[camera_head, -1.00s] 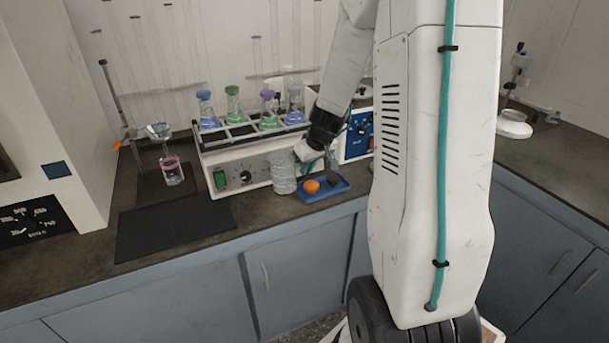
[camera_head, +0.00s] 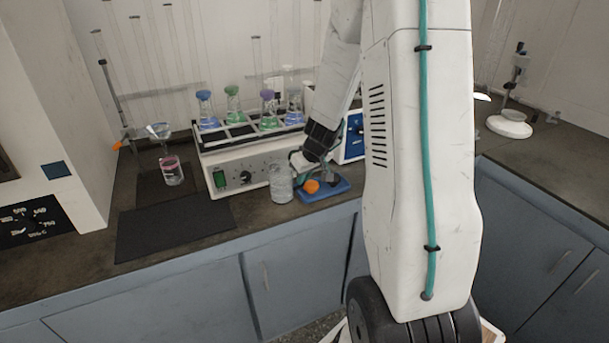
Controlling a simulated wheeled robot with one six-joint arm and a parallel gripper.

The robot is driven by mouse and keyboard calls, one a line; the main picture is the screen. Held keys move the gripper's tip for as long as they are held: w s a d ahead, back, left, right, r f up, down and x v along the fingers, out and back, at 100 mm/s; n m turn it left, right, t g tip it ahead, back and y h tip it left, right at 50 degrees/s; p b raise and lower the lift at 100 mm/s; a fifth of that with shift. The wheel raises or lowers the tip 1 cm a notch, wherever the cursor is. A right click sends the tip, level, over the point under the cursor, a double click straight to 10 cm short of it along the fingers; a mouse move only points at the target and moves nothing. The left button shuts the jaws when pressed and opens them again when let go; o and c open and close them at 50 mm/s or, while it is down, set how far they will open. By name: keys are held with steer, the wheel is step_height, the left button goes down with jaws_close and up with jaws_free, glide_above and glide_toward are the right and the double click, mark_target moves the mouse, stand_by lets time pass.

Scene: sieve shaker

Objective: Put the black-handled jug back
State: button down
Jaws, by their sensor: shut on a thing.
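A clear jug (camera_head: 281,184) stands upright in front of the shaker, near the counter's front edge. My gripper (camera_head: 299,164) is at its right side, shut on it. The jug's handle and the exact grip are hidden at this size. The jug's base appears at or very near the dark counter top (camera_head: 245,207); I cannot tell whether it touches.
A blue tray (camera_head: 334,190) with an orange item (camera_head: 311,186) is just right of the jug. Behind is the white shaker (camera_head: 268,156) with several stoppered flasks. A black mat (camera_head: 175,228) lies left, with a beaker (camera_head: 172,171) behind it.

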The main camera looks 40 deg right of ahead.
steer(key=shift+f, duration=0.15)
steer(key=c, duration=1.5)
jaws_free()
steer(key=shift+f, duration=0.1)
steer(key=shift+r, duration=0.55)
steer(key=v, duration=1.2)
steer(key=s+a+r+n+g+y, duration=0.1)
steer(key=s+a+r, duration=0.25)
steer(key=a, duration=0.35)
steer(key=s+a+r, duration=0.3)
steer(key=a+r, duration=0.1)
steer(key=a, duration=0.4)
steer(key=s+a, duration=0.2)
steer(key=s, duration=0.3)
steer(key=s+a+r+g, duration=0.1)
steer(key=s+a, duration=0.2)
steer(key=s, duration=0.3)
steer(key=s+a+r+g, duration=0.1)
steer(key=s+a, duration=0.2)
steer(key=s, duration=0.2)
steer(key=shift+s+r+h, duration=0.2)
steer(key=shift+s+h, duration=0.05)
steer(key=shift+h, duration=0.05)
